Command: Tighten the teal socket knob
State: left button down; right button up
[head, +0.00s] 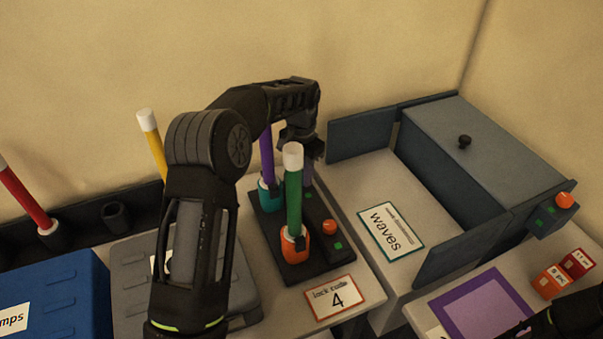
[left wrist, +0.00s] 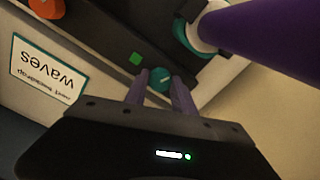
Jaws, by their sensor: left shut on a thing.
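The teal knob (left wrist: 159,78) shows in the left wrist view, on the side of the dark base near the teal socket. My left gripper (left wrist: 160,88) is shut on it, one finger on each side. In the head view my left gripper (head: 312,152) reaches down behind the rods and hides the knob. The teal socket (head: 270,194) holds an upright purple rod (head: 267,158); the socket (left wrist: 190,38) and rod (left wrist: 270,35) also show in the left wrist view.
The orange socket (head: 295,243) holds a white-topped green rod (head: 294,195) in front. An orange knob (head: 329,227) and a "lock code 4" card (head: 332,297) are nearby. Yellow and red rods stand left.

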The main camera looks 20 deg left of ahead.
pick_arm(q)
jog(key=shift+m, duration=0.5)
jog(key=c, duration=1.1)
grip_release()
jog(key=shift+o, duration=0.2)
notch_tip(320, 180, up, 8)
jog(key=shift+f+b, duration=0.1)
jog(key=shift+b, duration=0.4)
jog(key=shift+d, duration=0.1)
